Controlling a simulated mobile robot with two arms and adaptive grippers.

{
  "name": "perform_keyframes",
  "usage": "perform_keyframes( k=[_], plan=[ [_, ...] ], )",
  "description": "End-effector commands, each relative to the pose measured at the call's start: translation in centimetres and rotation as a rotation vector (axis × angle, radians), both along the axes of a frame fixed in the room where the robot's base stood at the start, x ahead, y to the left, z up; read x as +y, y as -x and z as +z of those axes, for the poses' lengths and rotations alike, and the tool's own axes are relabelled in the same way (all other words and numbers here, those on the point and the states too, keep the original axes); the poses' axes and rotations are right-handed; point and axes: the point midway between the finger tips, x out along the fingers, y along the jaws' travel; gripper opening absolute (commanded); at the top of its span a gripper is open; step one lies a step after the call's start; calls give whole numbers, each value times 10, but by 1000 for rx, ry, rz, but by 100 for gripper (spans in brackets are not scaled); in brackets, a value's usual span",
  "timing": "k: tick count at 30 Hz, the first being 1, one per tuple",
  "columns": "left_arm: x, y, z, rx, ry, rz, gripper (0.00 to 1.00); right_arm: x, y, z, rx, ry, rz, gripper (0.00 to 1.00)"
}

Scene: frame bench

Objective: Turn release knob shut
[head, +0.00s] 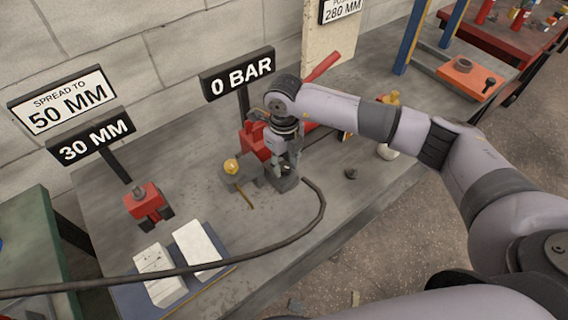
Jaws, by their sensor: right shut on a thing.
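My right gripper (283,178) points down at the front of the red hand pump (252,141) on the grey bench. Its fingers are shut on what appears to be the release knob, which the gripper hides. How far the knob is turned cannot be seen. The pump is partly hidden behind my right arm, and its red lever (323,66) rises to the upper right. A black sign (238,74) behind the pump reads 0 BAR. My left gripper is not in view.
A grey block with a yellow ball (231,166) stands left of my gripper. A black hose (318,212) curves across the bench front. A red spreader tool (147,202) and pale blocks (197,245) lie left. Signs (92,141) read 30 MM and 50 MM.

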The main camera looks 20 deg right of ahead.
Motion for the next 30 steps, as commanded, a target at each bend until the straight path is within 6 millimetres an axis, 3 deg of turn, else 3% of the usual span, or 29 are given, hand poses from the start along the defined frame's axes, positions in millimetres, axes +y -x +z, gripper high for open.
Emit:
perform_keyframes(
  k=[12,30],
  plan=[
    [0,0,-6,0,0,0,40,0,-1,1,-2,0,-263,3],
    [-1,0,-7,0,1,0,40,0,-1,1,-4,-1,-334,3]
  ],
)
